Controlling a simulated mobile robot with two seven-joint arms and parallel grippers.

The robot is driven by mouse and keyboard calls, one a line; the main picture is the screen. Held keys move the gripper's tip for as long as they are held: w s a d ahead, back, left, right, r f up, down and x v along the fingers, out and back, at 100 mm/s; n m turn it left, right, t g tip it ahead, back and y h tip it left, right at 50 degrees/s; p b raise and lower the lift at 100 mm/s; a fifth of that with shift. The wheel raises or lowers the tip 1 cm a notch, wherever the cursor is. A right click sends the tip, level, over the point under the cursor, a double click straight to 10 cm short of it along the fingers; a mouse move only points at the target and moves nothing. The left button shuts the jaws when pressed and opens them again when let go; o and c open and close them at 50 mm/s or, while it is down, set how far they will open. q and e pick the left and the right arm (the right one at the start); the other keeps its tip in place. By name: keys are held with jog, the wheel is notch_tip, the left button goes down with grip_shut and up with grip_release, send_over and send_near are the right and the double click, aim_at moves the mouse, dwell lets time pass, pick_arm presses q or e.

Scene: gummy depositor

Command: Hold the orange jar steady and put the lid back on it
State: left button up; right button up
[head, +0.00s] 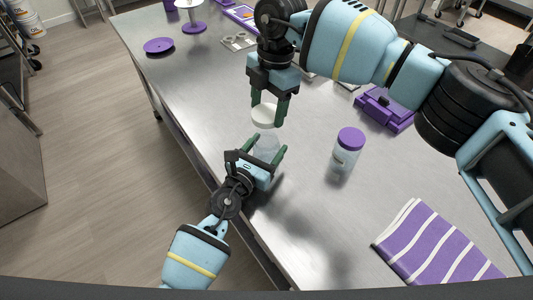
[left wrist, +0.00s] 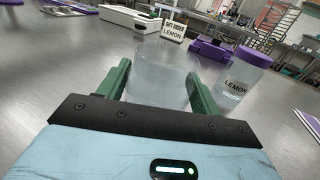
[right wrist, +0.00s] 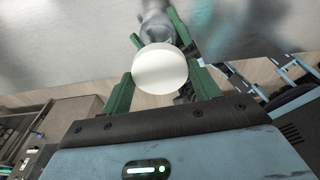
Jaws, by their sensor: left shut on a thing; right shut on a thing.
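A clear jar (head: 266,143) stands upright near the table's front edge, and no orange colour or label shows on it. My left gripper (head: 259,157) is shut around its sides; the jar also fills the space between the fingers in the left wrist view (left wrist: 160,78). My right gripper (head: 266,112) points down over the jar and is shut on a white lid (head: 265,115), also seen in the right wrist view (right wrist: 160,68). The lid is over the jar's mouth, seemingly a little above it; the exact gap is hard to tell.
A jar with a purple lid (head: 347,148), labelled lemon, stands to the right. A purple-striped cloth (head: 435,243) lies at the front right. A purple box (head: 384,108) and a small lemon sign (left wrist: 173,32) stand behind.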

pick_arm(q)
jog(key=shift+c, duration=0.7)
pick_arm(e)
send_over(268, 132)
jog(key=s, duration=0.2)
jog(key=shift+s+f, duration=0.15)
jog(key=shift+f, duration=2.35)
jog(key=shift+f, duration=0.9)
jog(key=shift+f, duration=0.55)
pick_arm(q)
jog(key=c, duration=0.5)
pick_arm(e)
jog(key=m+t, duration=0.1)
jog(key=m, duration=0.5)
jog(key=shift+s+m, duration=0.15)
jog(key=shift+m, duration=0.15)
jog(key=m+t, duration=0.1)
jog(key=m, duration=0.5)
jog(key=shift+s, duration=0.1)
